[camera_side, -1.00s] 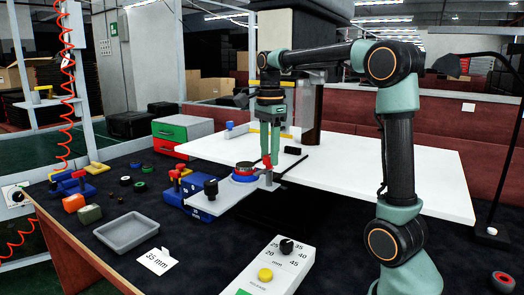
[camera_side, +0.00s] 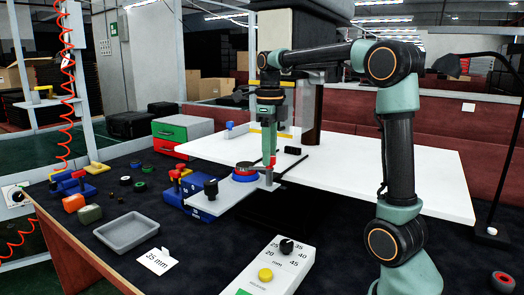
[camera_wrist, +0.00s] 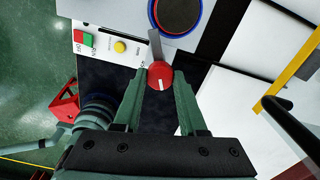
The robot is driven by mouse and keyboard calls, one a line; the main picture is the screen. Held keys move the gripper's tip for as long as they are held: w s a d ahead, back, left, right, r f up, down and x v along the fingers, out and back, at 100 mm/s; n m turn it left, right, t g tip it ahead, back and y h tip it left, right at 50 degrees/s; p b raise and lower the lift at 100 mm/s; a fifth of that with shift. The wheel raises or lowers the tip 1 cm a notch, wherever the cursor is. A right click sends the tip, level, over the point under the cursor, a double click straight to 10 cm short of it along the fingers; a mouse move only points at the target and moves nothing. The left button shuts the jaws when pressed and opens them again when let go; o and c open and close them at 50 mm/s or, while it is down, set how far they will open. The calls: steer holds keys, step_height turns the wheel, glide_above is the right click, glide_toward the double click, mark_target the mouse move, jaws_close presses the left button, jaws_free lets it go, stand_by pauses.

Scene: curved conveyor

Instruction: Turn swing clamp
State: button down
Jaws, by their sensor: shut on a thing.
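The swing clamp has a round red knob (camera_wrist: 160,75) with a white mark on it and a flat grey arm (camera_wrist: 155,46). In the wrist view the arm points up from the knob, towards the blue-rimmed round part (camera_wrist: 178,12). My gripper (camera_wrist: 159,84) is shut on the red knob, one finger on each side. In the side view my gripper (camera_side: 268,158) points straight down at the clamp, and a little of the red knob (camera_side: 273,160) shows beside the fingers. The blue round part (camera_side: 245,178) sits on the grey plate (camera_side: 230,196), left of my gripper.
A white control box (camera_side: 272,268) with a dial and yellow button stands in front. A blue fixture block (camera_side: 198,203) is left of the plate. A grey tray (camera_side: 126,231), a "35 mm" card (camera_side: 157,261) and small parts lie further left. A white tabletop (camera_side: 400,165) extends behind.

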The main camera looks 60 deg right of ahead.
steer(key=m, duration=0.5)
stand_by(0.6)
steer(key=shift+c, duration=2.3)
jaws_free()
step_height(320, 180, up, 12)
